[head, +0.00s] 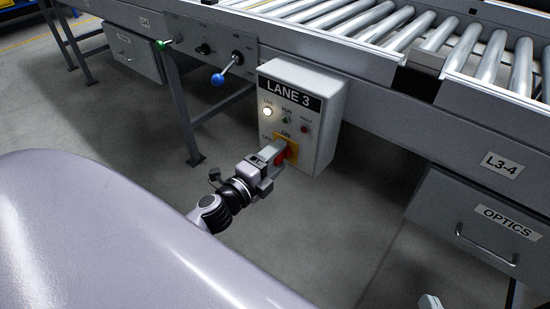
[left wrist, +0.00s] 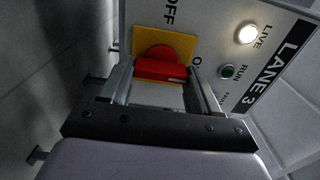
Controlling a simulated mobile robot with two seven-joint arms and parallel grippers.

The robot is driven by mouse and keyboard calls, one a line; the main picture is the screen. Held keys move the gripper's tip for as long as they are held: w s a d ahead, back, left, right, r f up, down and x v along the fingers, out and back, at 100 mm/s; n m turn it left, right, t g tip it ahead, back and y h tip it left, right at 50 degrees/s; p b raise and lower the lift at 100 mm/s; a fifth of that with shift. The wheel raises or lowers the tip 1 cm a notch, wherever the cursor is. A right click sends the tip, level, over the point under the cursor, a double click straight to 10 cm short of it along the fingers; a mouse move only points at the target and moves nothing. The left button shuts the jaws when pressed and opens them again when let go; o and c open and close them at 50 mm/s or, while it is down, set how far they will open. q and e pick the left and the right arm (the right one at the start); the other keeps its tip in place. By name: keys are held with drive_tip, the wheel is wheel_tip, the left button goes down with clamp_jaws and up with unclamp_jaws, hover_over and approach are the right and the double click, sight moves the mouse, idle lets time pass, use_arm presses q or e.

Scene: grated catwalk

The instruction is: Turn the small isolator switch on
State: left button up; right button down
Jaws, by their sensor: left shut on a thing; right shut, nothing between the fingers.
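The small isolator switch is a red rotary knob (head: 281,157) on a yellow plate (head: 291,141), low on the front of the LANE 3 box (head: 326,129). My left gripper (head: 277,154) is shut on the knob. In the left wrist view, its two fingers (left wrist: 165,88) stand either side of the red knob (left wrist: 158,66). A pale mark on the knob lies at its right end in that view, towards the ON lettering; OFF is further up. The fingers hide part of the knob. My right gripper (head: 430,301) is shut and empty at the bottom edge of the head view.
The LIVE lamp (head: 267,112) glows white; the green RUN (head: 285,120) and red (head: 304,128) lamps look dim. A blue-knobbed lever (head: 218,79) stands left of the box. A roller conveyor (head: 385,25) runs behind; an OPTICS drawer (head: 470,230) is at right.

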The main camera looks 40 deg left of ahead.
use_arm(q)
drive_tip(key=shift+w+d+r, duration=0.1)
drive_tip(key=shift+r, duration=0.05)
drive_tip(key=o, duration=1.1)
drive_tip(key=shift+c, duration=0.2)
drive_tip(key=shift+s, duration=0.6)
drive_tip(key=s, duration=0.6)
drive_tip(key=shift+a, duration=0.25)
